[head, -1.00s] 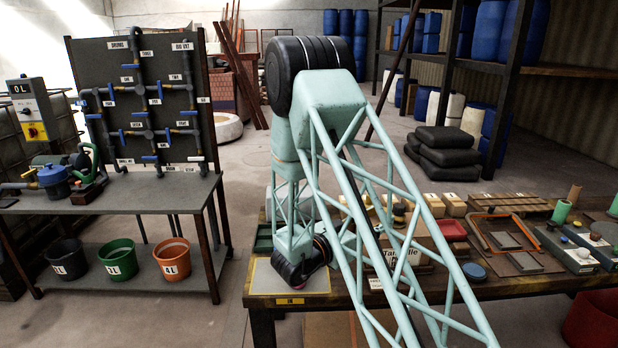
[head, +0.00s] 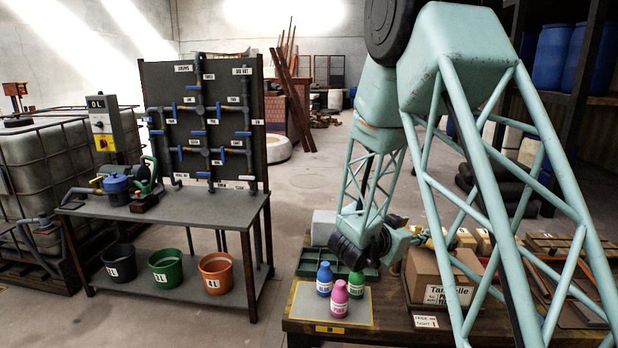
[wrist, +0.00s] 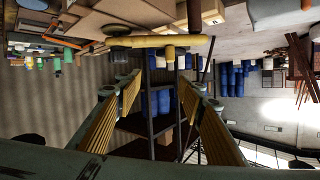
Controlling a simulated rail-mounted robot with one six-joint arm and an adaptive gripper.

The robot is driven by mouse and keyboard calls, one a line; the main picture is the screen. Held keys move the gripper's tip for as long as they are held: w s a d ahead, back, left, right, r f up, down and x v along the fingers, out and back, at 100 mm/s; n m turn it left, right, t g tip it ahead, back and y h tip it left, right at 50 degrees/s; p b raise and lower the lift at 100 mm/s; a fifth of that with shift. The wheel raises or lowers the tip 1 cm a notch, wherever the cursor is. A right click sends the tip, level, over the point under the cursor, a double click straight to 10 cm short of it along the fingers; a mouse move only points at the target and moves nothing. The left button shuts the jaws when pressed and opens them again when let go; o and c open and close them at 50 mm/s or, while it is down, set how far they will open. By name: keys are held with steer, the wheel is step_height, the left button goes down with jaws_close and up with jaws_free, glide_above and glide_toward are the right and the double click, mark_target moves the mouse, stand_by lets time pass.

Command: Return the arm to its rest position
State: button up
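My gripper (wrist: 162,84) is open in the wrist view. Its two fingers with yellow ribbed pads stand apart, with nothing held between them. In the head view my gripper (head: 422,240) is small and partly hidden by my own arm links. It points to the right, above the table near the cardboard box (head: 430,274). My arm is bent, with the forearm hanging down behind the upper lattice link. The wrist is above the table, behind the blue bottle (head: 324,279), pink bottle (head: 339,299) and green-and-white bottle (head: 355,284).
The bottles stand on a yellow-edged mat (head: 309,301), with a green tray (head: 313,264) behind. A pipe board (head: 205,130) stands on the left bench, above black, green and orange buckets (head: 215,273). Open floor (head: 285,215) lies between bench and table.

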steer(key=s+a+r+n+y, duration=0.35)
steer(key=a+r+y, duration=0.35)
steer(key=a+r, duration=0.25)
steer(key=s+a+r+n+y, duration=0.2)
steer(key=s+a+r, duration=0.1)
steer(key=s, duration=0.4)
steer(key=s+a+r+n+y, duration=0.1)
steer(key=s+a+r+y, duration=0.2)
steer(key=s, duration=0.4)
steer(key=s+d+n+g+h, duration=0.1)
steer(key=s+d+n+g, duration=0.1)
steer(key=s, duration=1.8)
steer(key=s+d+n+g, duration=0.2)
steer(key=s+g, duration=0.2)
steer(key=s, duration=1.6)
steer(key=shift+s+d+r+g+h, duration=0.3)
steer(key=shift+r+h, duration=0.1)
steer(key=shift+n, duration=0.25)
